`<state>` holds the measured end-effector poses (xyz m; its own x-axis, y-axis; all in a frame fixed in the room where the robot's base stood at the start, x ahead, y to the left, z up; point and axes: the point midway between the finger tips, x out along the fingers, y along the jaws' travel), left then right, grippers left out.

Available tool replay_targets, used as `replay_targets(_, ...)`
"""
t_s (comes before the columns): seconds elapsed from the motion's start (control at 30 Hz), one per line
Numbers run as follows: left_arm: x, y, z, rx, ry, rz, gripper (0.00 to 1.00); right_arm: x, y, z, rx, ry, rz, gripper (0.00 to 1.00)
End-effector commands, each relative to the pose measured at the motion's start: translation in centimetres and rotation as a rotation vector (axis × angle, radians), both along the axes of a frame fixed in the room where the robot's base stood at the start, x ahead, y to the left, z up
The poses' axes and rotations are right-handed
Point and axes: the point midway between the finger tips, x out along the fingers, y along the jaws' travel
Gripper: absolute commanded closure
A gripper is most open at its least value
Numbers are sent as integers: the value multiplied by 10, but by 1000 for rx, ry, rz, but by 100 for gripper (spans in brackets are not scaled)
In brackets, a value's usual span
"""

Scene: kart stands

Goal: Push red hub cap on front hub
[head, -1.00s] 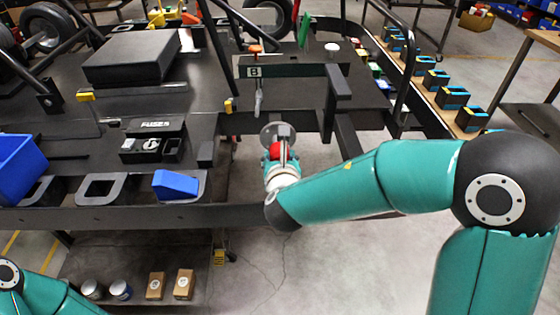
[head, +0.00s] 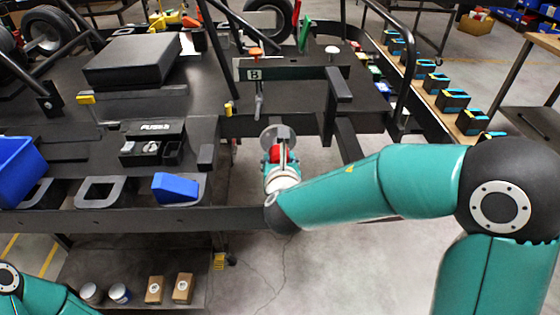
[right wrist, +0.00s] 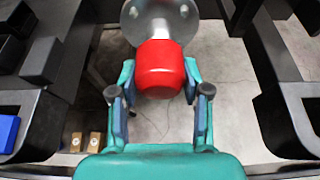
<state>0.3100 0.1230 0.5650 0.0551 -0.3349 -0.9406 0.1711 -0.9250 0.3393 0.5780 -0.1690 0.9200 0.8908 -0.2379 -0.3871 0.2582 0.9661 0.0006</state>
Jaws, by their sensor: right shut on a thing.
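The red hub cap (right wrist: 160,68) is between the two fingers of my right gripper (right wrist: 158,92), which is shut on it. In the head view the cap (head: 275,153) shows as a small red patch, partly covered by the gripper (head: 279,165). The front hub (right wrist: 160,15) is a grey metal disc with a pale central stub, straight beyond the cap; it also shows in the head view (head: 277,134). The cap's far end meets the stub in the right wrist view; I cannot tell how far it is on. My left gripper is out of view.
The black kart frame has a bar (head: 335,105) just right of the hub and a deck left of it. A blue block (head: 175,187) and a blue bin (head: 20,165) are at left. A lower shelf (head: 135,270) holds cans and boxes. Floor below the hub is open.

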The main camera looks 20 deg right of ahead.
Motion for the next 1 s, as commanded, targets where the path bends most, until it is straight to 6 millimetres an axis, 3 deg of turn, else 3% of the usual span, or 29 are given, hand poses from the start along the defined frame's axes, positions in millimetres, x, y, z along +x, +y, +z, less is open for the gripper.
replay_targets(1.0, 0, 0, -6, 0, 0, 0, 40, -1, -2, 0, 0, 0, -2, 76)
